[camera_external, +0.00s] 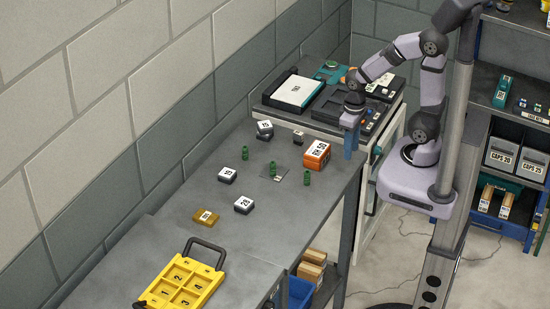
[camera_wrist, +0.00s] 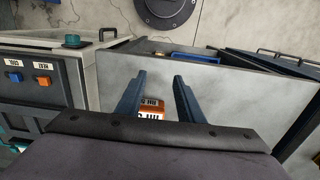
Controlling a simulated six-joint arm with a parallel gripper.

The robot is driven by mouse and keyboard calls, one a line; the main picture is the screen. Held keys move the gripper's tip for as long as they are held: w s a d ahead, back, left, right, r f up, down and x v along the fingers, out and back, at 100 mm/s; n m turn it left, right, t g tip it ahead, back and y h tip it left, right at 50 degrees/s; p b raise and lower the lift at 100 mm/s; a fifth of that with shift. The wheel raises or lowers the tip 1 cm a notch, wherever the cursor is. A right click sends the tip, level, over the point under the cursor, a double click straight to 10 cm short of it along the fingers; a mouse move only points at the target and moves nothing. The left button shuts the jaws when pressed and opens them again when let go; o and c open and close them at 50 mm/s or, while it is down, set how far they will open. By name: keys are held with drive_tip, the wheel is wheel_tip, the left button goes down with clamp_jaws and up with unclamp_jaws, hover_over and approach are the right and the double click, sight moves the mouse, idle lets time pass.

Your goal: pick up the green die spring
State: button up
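Three small green die springs stand on the grey bench: one at the back left (camera_external: 245,153), one in the middle (camera_external: 272,169) beside or on a thin grey square, and one at the right (camera_external: 307,178). They look alike. My gripper (camera_external: 348,150) hangs to the right of the springs, near the bench's right edge, apart from all of them. In the wrist view its two blue fingers (camera_wrist: 158,78) are spread with nothing between their tips. No spring can be made out in the wrist view.
An orange box (camera_external: 316,154) sits between my gripper and the springs; it also shows in the wrist view (camera_wrist: 152,115). Black-and-white blocks (camera_external: 228,175), a brass block (camera_external: 205,216) and a yellow numbered tray (camera_external: 182,287) share the bench. A machine (camera_external: 270,97) stands behind.

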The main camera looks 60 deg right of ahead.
drive_tip(key=shift+s+d+f, duration=0.1)
drive_tip(key=shift+s+f, duration=0.15)
drive_tip(key=shift+s, duration=0.35)
drive_tip(key=shift+o, duration=0.5)
